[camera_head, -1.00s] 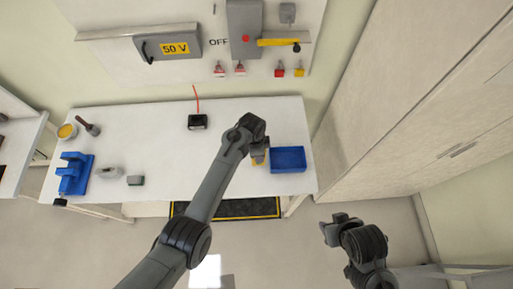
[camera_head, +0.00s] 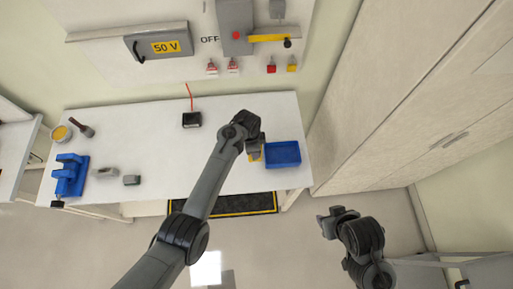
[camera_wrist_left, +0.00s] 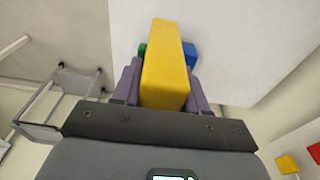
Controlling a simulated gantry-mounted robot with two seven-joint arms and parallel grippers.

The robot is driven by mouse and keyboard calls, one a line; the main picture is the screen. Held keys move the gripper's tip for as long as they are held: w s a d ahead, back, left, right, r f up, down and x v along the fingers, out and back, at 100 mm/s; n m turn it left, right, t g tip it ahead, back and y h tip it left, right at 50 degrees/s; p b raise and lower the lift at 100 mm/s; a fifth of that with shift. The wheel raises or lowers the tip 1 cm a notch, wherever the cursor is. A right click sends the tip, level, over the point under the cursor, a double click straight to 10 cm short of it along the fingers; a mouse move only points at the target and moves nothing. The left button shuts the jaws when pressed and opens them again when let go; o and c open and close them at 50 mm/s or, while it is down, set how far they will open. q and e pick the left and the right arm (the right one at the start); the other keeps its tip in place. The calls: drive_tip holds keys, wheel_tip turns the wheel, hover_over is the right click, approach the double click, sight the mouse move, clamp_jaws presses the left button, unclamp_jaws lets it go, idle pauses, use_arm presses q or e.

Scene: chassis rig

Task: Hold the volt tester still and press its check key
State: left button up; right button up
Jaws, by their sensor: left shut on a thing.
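A yellow block-shaped body, seemingly the volt tester (camera_wrist_left: 165,62), is between the two fingers of my left gripper (camera_wrist_left: 163,95) in the left wrist view. My left gripper is shut on it. In the head view my left gripper (camera_head: 255,150) is over the right part of the table, just left of the blue tray, and only a small yellow patch of the tester shows. No check key can be made out on the visible face. My right gripper (camera_head: 333,218) is in front of the table, right of the tray and apart from the tester; its jaw opening is unclear.
The blue tray (camera_head: 283,153) sits at the table's right end. A black box (camera_head: 192,119) with a red lead stands at the back. A blue fixture (camera_head: 69,176) and small grey blocks are at left. A tall cabinet (camera_head: 400,90) bounds the right side.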

use_arm(q)
drive_tip(key=shift+w+a+f+b, duration=0.25)
drive_tip(key=shift+a+f+b, duration=0.1)
drive_tip(key=shift+a+f, duration=0.15)
drive_tip(key=shift+w+a+f+b, duration=0.3)
drive_tip(key=shift+a+f+b, duration=0.2)
drive_tip(key=shift+f+b, duration=0.1)
drive_tip(key=shift+w+a+f+b, duration=0.25)
drive_tip(key=shift+a+f+b, duration=0.2)
drive_tip(key=shift+a+f, duration=0.1)
drive_tip(key=w+a+f+b, duration=0.3)
drive_tip(key=a+f+b, duration=0.3)
drive_tip(key=f+b, duration=0.1)
drive_tip(key=shift+w+a+b, duration=0.15)
drive_tip(key=shift+w+b, duration=0.2)
drive_tip(key=shift+b, duration=0.1)
use_arm(e)
wheel_tip(320, 180, down, 11)
idle(0.5)
drive_tip(key=shift+d, duration=0.1)
use_arm(q)
drive_tip(key=shift+a+f, duration=0.1)
idle(1.1)
use_arm(e)
clamp_jaws()
use_arm(q)
drive_tip(key=shift+f, duration=0.1)
idle(1.4)
